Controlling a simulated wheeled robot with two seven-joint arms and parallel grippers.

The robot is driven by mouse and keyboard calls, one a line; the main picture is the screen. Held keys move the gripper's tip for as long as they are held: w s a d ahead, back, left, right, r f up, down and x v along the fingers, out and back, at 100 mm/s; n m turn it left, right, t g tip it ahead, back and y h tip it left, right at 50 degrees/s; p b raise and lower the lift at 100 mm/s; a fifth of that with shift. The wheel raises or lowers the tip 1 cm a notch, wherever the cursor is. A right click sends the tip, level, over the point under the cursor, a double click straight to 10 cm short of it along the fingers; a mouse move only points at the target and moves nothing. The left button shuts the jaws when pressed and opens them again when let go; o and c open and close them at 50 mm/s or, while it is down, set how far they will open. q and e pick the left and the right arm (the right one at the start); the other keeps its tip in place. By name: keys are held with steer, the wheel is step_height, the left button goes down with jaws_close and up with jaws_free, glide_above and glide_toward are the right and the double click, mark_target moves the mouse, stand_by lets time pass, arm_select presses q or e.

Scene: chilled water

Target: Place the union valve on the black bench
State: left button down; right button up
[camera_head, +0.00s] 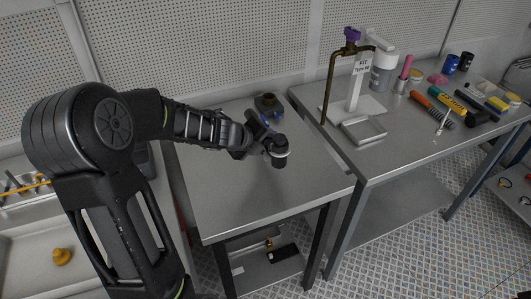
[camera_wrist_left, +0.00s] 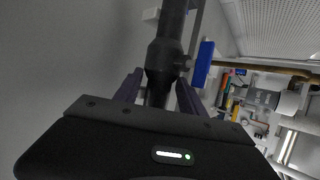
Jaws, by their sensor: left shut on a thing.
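A dark grey union valve (camera_wrist_left: 165,57) with a blue handle (camera_wrist_left: 203,63) is between the fingers of my left gripper (camera_wrist_left: 158,90) in the wrist view. In the head view, my left gripper (camera_head: 262,140) is above the steel top of the dark-legged bench (camera_head: 235,195). The dark rounded end of the valve (camera_head: 280,158) shows at its tip, and the fingers hide part of the valve. I cannot tell whether the valve touches the bench top. My right gripper is not in view.
The right-hand bench (camera_head: 390,150) holds a tap stand (camera_head: 356,85), a small tray (camera_head: 363,130) and several tools. A sink (camera_head: 30,250) is at the left.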

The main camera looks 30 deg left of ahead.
arm_select(q)
step_height(320, 180, down, 4)
steer(key=b, duration=0.3)
steer(key=shift+r, duration=0.2)
steer(key=c, duration=0.9)
jaws_free()
steer(key=shift+c, duration=0.2)
steer(key=shift+s+r+p, duration=0.3)
steer(key=shift+r, duration=0.05)
steer(key=p+v, duration=0.5)
steer(key=v, duration=0.6)
steer(key=shift+s, duration=0.15)
